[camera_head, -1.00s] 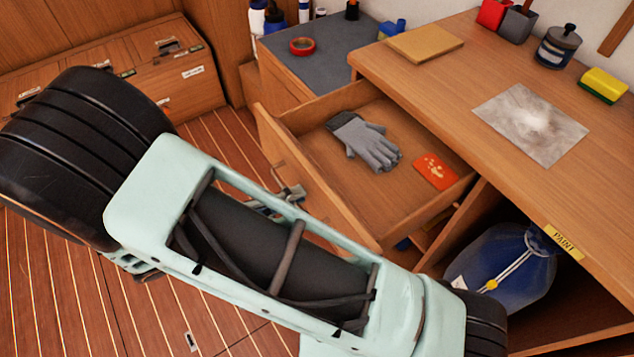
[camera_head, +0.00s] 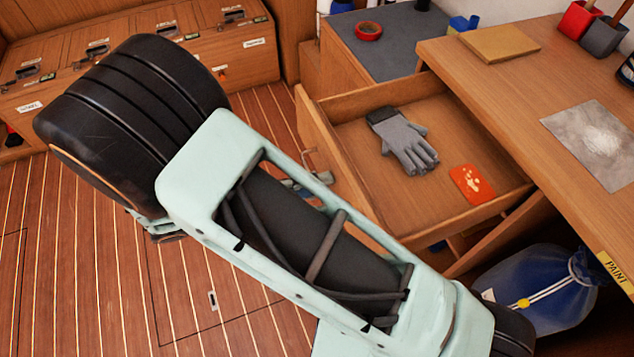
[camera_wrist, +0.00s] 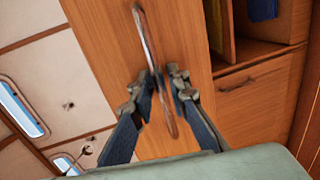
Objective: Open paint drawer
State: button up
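The drawer (camera_head: 318,141) stands pulled well out from under the wooden worktop. A grey glove (camera_head: 408,142) and an orange packet (camera_head: 472,184) lie in it. A yellow label reading PAINT (camera_head: 617,270) is on the worktop's front edge, right of the drawer. The long metal handle (camera_wrist: 146,35) runs down the drawer front in the wrist view. My gripper (camera_wrist: 163,86) has its fingers on both sides of this handle and looks shut on it. In the head view my arm hides most of the gripper and part of the drawer front.
A blue bag (camera_head: 540,290) sits in the open space under the worktop (camera_head: 500,90), close to my arm. A grey-topped cabinet (camera_head: 395,48) with red tape (camera_head: 368,31) stands behind the drawer. Wooden lockers (camera_head: 150,65) line the back left. The plank floor (camera_head: 90,270) at left is clear.

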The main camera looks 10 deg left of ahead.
jog(key=v, duration=1.2)
dwell(0.5)
